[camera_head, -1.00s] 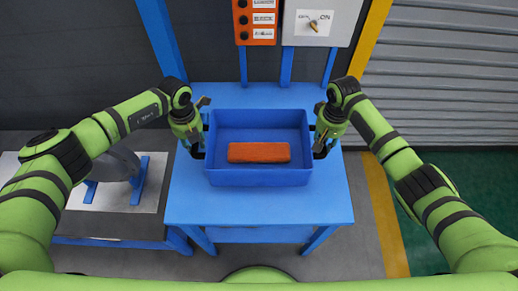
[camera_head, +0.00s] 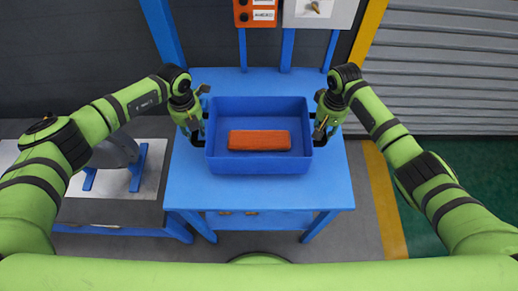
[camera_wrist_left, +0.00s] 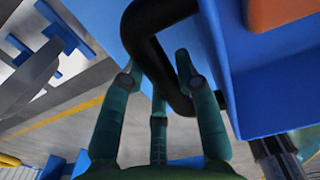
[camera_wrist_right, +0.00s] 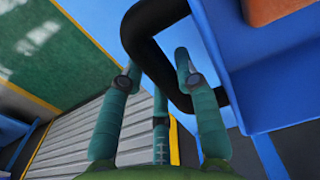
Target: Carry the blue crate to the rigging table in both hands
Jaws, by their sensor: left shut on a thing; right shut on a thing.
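The blue crate (camera_head: 258,165) is over the blue table in the middle of the head view, with an orange-brown block (camera_head: 259,140) lying inside it. I cannot tell whether its base touches the table top. My left gripper (camera_head: 198,138) is shut on the crate's black left handle, which shows in the left wrist view (camera_wrist_left: 150,60). My right gripper (camera_head: 319,132) is shut on the black right handle, which shows in the right wrist view (camera_wrist_right: 155,60). The crate looks level between both hands.
The blue table (camera_head: 258,190) has bare top in front of the crate. A lower grey-topped stand (camera_head: 110,205) with a curved grey part (camera_head: 118,155) is at the left. An orange button box (camera_head: 256,14) and a switch panel (camera_head: 318,14) hang behind. A shutter (camera_head: 450,75) is at the right.

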